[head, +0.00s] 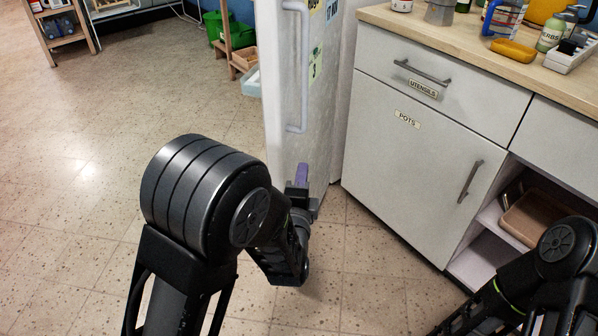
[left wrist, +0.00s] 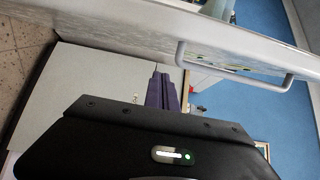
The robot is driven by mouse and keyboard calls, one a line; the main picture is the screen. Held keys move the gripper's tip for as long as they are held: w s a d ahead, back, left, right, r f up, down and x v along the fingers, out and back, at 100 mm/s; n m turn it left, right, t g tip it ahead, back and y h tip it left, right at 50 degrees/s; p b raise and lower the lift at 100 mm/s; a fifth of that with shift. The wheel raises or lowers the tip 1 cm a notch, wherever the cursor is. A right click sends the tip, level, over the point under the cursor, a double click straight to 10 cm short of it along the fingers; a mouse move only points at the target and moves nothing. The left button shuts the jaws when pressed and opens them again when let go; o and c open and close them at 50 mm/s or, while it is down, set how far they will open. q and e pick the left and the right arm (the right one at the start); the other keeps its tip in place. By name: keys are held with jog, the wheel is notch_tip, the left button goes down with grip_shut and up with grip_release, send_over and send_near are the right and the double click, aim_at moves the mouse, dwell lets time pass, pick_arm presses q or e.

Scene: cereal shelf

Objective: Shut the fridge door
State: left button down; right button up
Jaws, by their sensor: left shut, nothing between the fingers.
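The white fridge door (head: 285,110) stands upright left of the counter in the head view, with a long grey handle (head: 304,75) and paper notes on its face. How far it stands open is hard to tell. My left gripper (head: 302,174) is shut and empty, its purple fingers low by the door face, below the handle. Contact with the door cannot be made out. In the left wrist view the purple fingers (left wrist: 162,92) are together, and the door (left wrist: 125,35) with its handle (left wrist: 235,73) runs across the top. My right gripper is out of view.
A white cabinet (head: 400,165) with a drawer and open shelf stands to the right, its wooden counter (head: 440,40) holding jars. My right arm is at lower right. A green bin (head: 230,30) and wooden shelf stand behind. The tiled floor at left is clear.

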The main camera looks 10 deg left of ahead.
aim_at(290, 148)
pick_arm(q)
jog(key=shift+w+a+b, duration=0.4)
jog(key=shift+w+a, duration=0.4)
jog(key=shift+w, duration=0.65)
jog(key=shift+w+a+b, duration=0.45)
jog(key=shift+w+a, duration=0.4)
jog(key=shift+w, duration=0.55)
jog(key=shift+w+a+b, duration=0.4)
jog(key=shift+w+a, duration=0.4)
jog(key=shift+w, duration=0.65)
jog(key=shift+a, duration=0.1)
